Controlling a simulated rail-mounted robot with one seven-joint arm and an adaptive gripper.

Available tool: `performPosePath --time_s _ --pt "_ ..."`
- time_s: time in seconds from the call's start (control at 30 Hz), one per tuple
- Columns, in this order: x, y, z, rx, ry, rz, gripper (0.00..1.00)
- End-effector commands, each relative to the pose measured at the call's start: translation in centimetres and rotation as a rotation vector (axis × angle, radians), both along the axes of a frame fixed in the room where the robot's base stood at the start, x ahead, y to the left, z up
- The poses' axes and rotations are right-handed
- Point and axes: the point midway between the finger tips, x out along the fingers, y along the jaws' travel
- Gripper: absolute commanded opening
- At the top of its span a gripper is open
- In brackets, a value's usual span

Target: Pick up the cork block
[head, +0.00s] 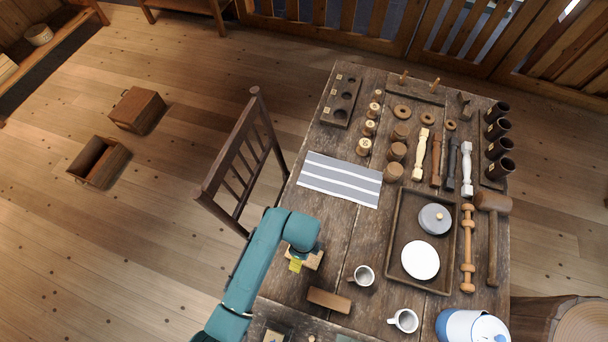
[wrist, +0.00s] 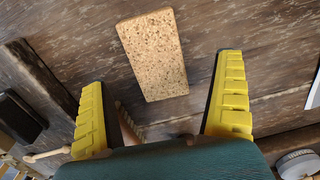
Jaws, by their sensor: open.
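The cork block (wrist: 153,55) is a speckled tan rectangular block lying on the dark wooden table. In the wrist view it lies ahead of and between the two yellow fingers of my gripper (wrist: 163,72), slightly tilted in the picture. The fingers are spread wide and hold nothing. In the head view my gripper (head: 296,264) is low over the near left part of the table. A light tan part of the cork block (head: 315,260) shows beside it there; the rest is hidden by my gripper and arm.
A brown block-shaped object (head: 329,300) lies just below my gripper in the head view. A white mug (head: 363,276) stands to the right, and another mug (head: 404,321) further on. A striped cloth (head: 340,180) lies beyond. A chair (head: 245,160) stands at the table's left edge.

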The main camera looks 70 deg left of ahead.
Motion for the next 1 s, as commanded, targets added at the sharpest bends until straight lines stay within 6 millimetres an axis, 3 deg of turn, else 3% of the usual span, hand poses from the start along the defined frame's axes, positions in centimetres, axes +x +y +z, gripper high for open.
performPosePath --time_s 0.33,0.63,0.9,1.0 --pt "-0.6 -0.2 -5.1 0.001 -0.001 0.001 0.98" --pt "-0.5 -0.2 -5.6 0.003 -0.003 0.001 0.96" --pt "-0.5 -0.2 -5.6 0.002 -0.002 0.001 0.44" --pt "-0.5 -0.2 -5.6 0.003 -0.003 0.001 0.32"
